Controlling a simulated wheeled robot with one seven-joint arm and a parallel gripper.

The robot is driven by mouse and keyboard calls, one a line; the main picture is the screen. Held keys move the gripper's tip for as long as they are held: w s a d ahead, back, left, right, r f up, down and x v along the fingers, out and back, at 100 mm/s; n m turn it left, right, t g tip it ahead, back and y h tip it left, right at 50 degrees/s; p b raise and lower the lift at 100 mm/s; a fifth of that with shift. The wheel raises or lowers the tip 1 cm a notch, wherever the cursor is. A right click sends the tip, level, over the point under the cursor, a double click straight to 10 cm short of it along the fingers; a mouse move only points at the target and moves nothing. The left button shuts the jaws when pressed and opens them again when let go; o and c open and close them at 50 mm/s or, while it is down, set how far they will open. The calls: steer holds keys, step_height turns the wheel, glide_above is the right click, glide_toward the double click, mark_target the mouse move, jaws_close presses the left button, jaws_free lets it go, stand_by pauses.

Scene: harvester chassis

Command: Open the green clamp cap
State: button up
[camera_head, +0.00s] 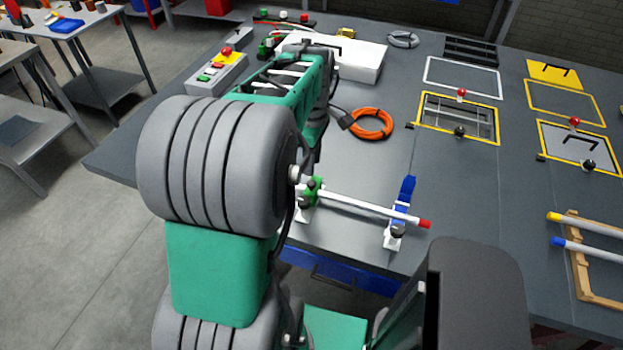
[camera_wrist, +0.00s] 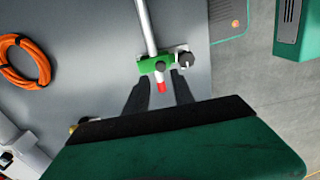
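The green clamp (camera_head: 312,190) stands at the near edge of the workbench, partly hidden behind my arm. A red rod end (camera_wrist: 161,87) sticks out below the green clamp in the wrist view. My gripper (camera_wrist: 158,84) is open, its dark fingers either side of this red end in the picture. Its height above the clamp is unclear. The head view hides it.
A coiled orange cable (camera_head: 371,124) lies behind the rod. A control box with buttons (camera_head: 217,73) and a white box (camera_head: 360,60) stand farther back. Yellow-framed panels (camera_head: 458,117) and a wooden rack (camera_head: 578,260) are on the right. The bench between cable and rod is clear.

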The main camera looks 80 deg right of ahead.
mark_target(312, 183)
step_height(312, 183, down, 7)
steer(key=shift+w+r+p, duration=0.1)
steer(key=shift+p, duration=0.4)
jaws_close()
stand_by(1.1)
